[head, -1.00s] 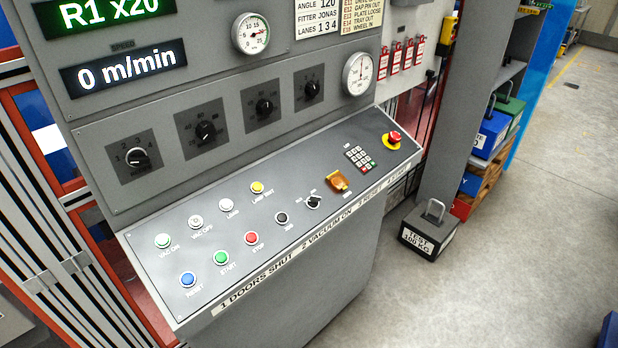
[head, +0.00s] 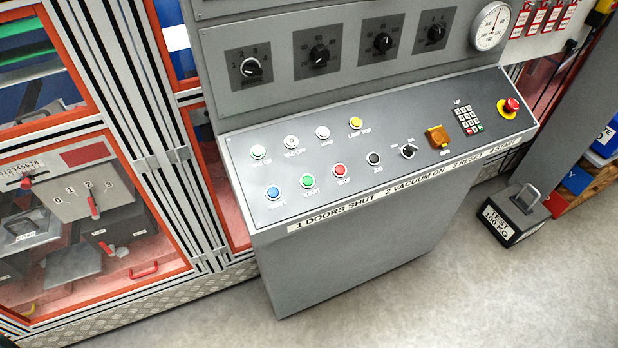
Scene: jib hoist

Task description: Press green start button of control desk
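The control desk (head: 330,208) stands in the middle of the head view with its sloped panel facing me. The green start button (head: 307,181) is in the panel's front row. It sits between the blue reset button (head: 273,193) and the red stop button (head: 340,170). A label under it reads START. Nothing covers it. Neither of my grippers is in the head view.
A red emergency stop (head: 511,105) is at the panel's right end. An orange-framed glazed enclosure (head: 188,94) stands left of the desk. A test weight (head: 515,212) sits on the floor at the right. The floor (head: 420,290) before the desk is clear.

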